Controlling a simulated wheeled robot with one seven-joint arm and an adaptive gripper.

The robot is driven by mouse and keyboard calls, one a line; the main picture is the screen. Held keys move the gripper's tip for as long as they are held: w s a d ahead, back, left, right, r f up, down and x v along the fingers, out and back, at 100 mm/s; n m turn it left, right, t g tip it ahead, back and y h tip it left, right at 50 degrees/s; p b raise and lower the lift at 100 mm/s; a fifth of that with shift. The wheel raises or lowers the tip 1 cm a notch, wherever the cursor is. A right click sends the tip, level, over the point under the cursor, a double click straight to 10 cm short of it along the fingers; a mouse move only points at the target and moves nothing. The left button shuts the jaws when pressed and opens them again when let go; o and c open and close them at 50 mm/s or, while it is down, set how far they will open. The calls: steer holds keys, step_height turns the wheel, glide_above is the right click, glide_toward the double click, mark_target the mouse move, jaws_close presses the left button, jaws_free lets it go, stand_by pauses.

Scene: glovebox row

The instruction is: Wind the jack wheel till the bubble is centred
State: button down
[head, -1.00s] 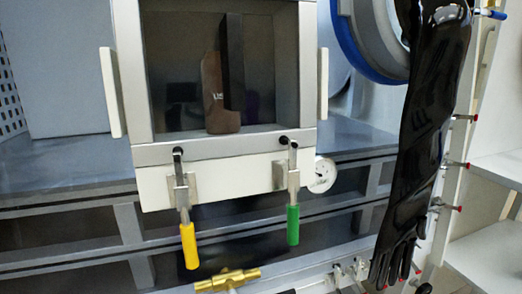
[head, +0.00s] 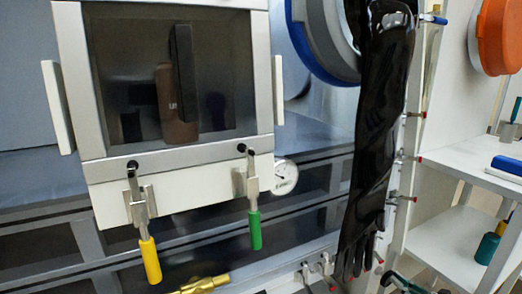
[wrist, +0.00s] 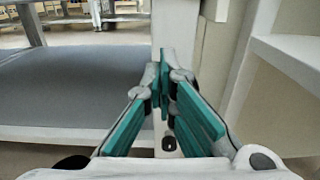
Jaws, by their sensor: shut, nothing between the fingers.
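My gripper (wrist: 164,85) shows in the wrist view with its teal-padded fingers closed together and nothing between them. It points toward a pale upright post, with a grey shelf to the left. My gripper is not seen in the head view. I cannot make out a jack wheel or a bubble level in either view.
In the head view, a box with a dark window (head: 170,80) has a yellow-handled clamp (head: 149,258) and a green-handled clamp (head: 254,228). A round gauge (head: 284,177), a brass fitting (head: 205,284) and a hanging black glove (head: 378,140) are near. White shelves (head: 470,160) stand right.

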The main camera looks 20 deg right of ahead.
mark_target(388, 278)
steer(key=shift+w+a+r, duration=0.1)
steer(key=shift+w+a, duration=0.05)
steer(key=shift+w, duration=0.9)
steer(key=shift+w+f, duration=0.15)
steer(key=shift+f, duration=0.15)
steer(key=shift+d+f+b, duration=0.25)
steer(key=shift+f+b, duration=0.05)
steer(key=shift+b, duration=0.15)
stand_by(0.4)
